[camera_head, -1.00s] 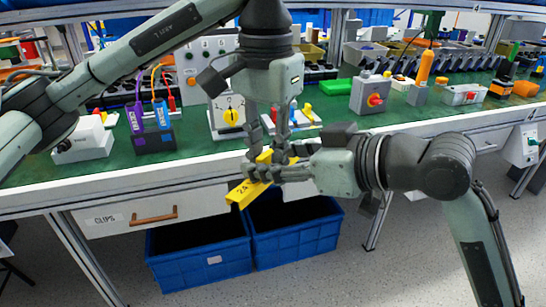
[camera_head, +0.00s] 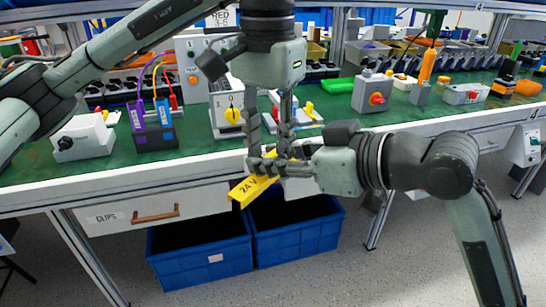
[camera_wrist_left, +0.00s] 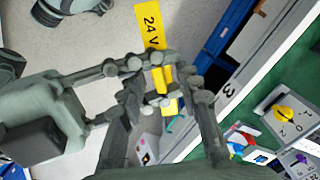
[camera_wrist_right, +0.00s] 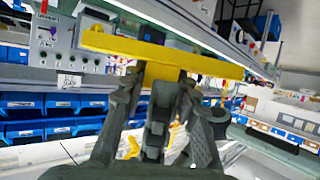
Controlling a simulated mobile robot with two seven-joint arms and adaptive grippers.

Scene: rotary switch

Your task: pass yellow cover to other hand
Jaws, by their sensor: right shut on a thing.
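The yellow cover (camera_head: 250,189), marked "24 V", hangs in front of the bench edge. My right gripper (camera_head: 272,167) is shut on it. The cover's long face shows in the left wrist view (camera_wrist_left: 151,22), and it lies across the right fingertips in the right wrist view (camera_wrist_right: 165,52). My left gripper (camera_head: 268,152) points down from above, its two fingers apart on either side of the right fingers. In the left wrist view its fingers (camera_wrist_left: 166,105) are spread with the right fingers behind them. I see no clear grip of the left fingers on the cover.
The green bench (camera_head: 205,150) behind holds switch boxes, including a grey one with a red knob (camera_head: 372,92) and a white one with a black knob (camera_head: 83,137). Blue crates (camera_head: 200,252) stand on the floor below. Open floor lies to the right of them.

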